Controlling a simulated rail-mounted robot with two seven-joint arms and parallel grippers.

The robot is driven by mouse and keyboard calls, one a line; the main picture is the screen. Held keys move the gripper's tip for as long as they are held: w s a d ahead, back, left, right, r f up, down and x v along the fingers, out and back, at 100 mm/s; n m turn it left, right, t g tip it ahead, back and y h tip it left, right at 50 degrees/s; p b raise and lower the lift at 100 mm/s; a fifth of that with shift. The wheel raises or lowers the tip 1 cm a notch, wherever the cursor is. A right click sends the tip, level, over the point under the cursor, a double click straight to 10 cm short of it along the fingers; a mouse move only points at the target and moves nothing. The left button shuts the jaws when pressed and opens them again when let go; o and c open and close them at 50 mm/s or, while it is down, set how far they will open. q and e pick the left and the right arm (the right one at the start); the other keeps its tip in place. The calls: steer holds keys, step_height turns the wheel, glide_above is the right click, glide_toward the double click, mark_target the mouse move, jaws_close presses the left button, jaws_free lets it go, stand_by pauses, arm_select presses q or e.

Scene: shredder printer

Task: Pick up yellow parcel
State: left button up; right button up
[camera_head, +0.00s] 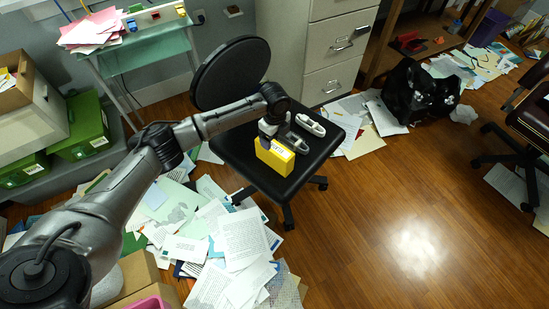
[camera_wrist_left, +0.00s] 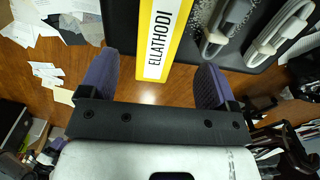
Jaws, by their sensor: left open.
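In the left wrist view the parcel (camera_wrist_left: 145,55) shows a white label reading "ELLATHODI". My left gripper (camera_head: 268,135) is at the parcel in the head view. In the left wrist view my left gripper (camera_wrist_left: 155,85) is open, with one purple-padded finger on each side of the parcel's near end. A gap shows between each finger and the parcel. My right gripper is in neither view.
Two grey-white looped objects, one of them a white one (camera_head: 311,124), lie on the seat beside the parcel. The round black chair back (camera_head: 228,70) stands behind. Papers (camera_head: 240,240) cover the floor at left. A filing cabinet (camera_head: 335,45) stands behind the chair.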

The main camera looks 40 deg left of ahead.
mark_target(274, 146)
arm_select(q)
step_height(274, 146, down, 3)
steer(key=shift+b, duration=0.45)
step_height(274, 146, down, 5)
steer(key=b, duration=0.4)
steer(key=shift+s+f, duration=0.1)
steer(key=shift+s, duration=0.05)
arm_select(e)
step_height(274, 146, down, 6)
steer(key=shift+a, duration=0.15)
arm_select(q)
steer(key=shift+c, duration=0.6)
steer(key=c, duration=1.1)
